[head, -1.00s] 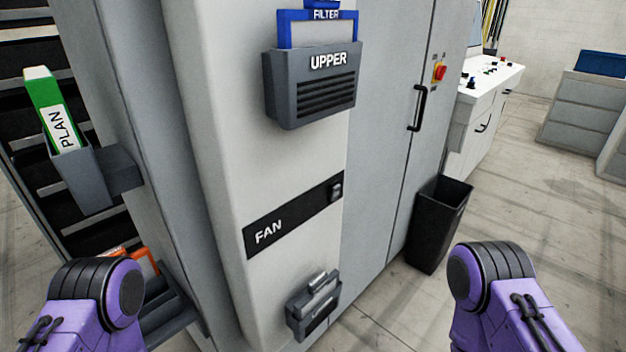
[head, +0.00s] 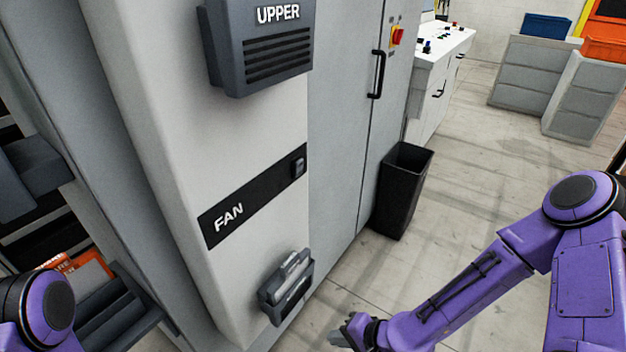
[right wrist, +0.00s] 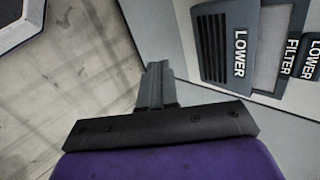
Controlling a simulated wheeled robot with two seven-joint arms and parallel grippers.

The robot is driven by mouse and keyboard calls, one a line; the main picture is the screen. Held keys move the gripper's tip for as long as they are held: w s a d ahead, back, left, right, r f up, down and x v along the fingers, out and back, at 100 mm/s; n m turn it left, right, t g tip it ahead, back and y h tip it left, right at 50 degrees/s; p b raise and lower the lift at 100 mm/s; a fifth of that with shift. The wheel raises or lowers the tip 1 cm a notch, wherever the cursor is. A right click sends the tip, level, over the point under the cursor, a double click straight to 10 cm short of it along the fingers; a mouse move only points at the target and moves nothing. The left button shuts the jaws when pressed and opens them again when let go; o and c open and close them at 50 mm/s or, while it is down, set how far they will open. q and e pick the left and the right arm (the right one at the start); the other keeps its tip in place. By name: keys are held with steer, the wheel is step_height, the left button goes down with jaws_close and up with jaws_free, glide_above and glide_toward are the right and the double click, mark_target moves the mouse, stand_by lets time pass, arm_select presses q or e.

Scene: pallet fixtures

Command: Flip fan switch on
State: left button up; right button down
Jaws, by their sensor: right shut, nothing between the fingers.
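The fan switch (head: 298,167) is a small dark rocker at the right end of a black strip labelled FAN (head: 240,208) on the light grey cabinet face. Its on or off position is too small to tell. My right gripper (head: 340,338) is at the bottom of the head view, low and to the right of the cabinet, well below the switch and apart from it. In the right wrist view its fingers (right wrist: 156,85) are together and empty. My left arm shows only at the lower left edge of the head view; its gripper is out of view.
The UPPER filter holder (head: 262,45) juts out above the strip, and a lower holder (head: 287,287) juts out below it. The LOWER label (right wrist: 240,52) shows in the right wrist view. A black bin (head: 403,190) stands right of the cabinet; the floor before it is clear.

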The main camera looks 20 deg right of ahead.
steer(key=w+r+t+y+b, duration=0.1)
steer(key=w+r+t+y, duration=0.1)
steer(key=w+r, duration=0.35)
steer(key=w+r+t+y, duration=0.2)
steer(key=w+r, duration=0.1)
steer(key=r, duration=0.5)
steer(key=w+d+r+t+y+b, duration=0.1)
steer(key=d+r, duration=0.3)
steer(key=r, duration=0.4)
steer(key=w+d+r+n+t+y, duration=0.1)
steer(key=d+r+t, duration=0.3)
steer(key=r, duration=0.3)
steer(key=shift+d+r+b, duration=0.35)
steer(key=shift+d, duration=0.25)
